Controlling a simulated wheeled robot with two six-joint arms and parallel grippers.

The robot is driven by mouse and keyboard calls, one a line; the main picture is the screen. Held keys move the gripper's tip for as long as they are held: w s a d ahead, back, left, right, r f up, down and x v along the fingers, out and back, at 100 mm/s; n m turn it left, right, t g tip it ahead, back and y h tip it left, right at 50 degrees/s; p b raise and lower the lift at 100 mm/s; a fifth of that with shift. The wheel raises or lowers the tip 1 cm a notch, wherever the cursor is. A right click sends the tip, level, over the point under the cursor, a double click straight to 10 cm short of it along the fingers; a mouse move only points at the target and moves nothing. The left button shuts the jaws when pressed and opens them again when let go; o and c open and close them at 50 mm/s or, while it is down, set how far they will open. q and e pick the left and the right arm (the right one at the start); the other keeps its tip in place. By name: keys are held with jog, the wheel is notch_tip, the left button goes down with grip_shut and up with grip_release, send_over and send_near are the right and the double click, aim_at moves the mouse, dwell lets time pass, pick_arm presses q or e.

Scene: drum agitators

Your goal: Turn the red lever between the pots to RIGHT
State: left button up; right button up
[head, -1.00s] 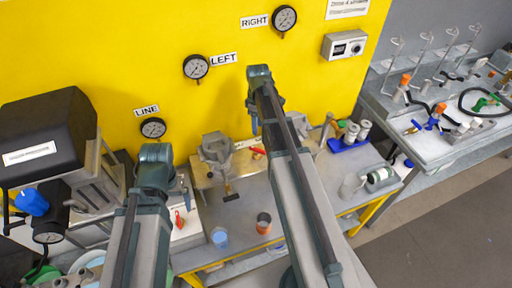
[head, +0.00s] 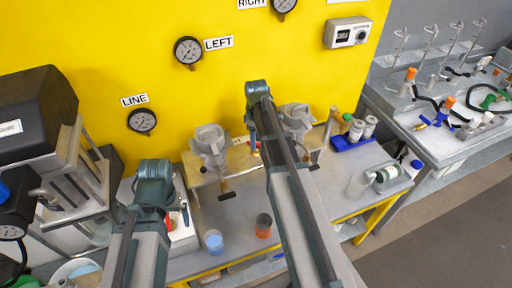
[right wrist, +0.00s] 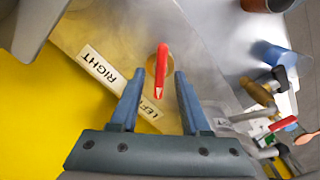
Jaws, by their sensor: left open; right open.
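The red lever (right wrist: 161,70) stands out from a round brass pivot on a metal panel in the right wrist view. Its free end points down toward my right gripper (right wrist: 156,82), whose two blue-grey fingers are open, one on each side, with gaps visible. A RIGHT label (right wrist: 100,68) is to the left of the lever, and a LEFT label (right wrist: 150,112) is below it, partly behind the gripper. In the head view the lever (head: 256,152) is mostly covered by my right arm, between the left pot (head: 209,140) and right pot (head: 297,117). My left gripper (head: 183,215) is mostly hidden behind its arm.
A blue cup (head: 214,240) and an orange-and-dark cup (head: 264,226) stand on the bench before the pots. White-capped jars (head: 363,126) and a glass beaker (head: 357,184) are at right. A yellow wall (head: 90,35) with gauges rises behind.

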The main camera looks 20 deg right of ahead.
pick_arm(q)
jog(key=shift+f, duration=0.4)
pick_arm(e)
jog(key=shift+f, duration=0.4)
pick_arm(q)
jog(key=shift+r, duration=0.1)
pick_arm(e)
grip_shut()
jog(key=shift+m, duration=0.3)
jog(key=m, duration=0.8)
jog(key=shift+m, duration=0.3)
jog(key=m, duration=0.8)
jog(key=shift+m, duration=0.5)
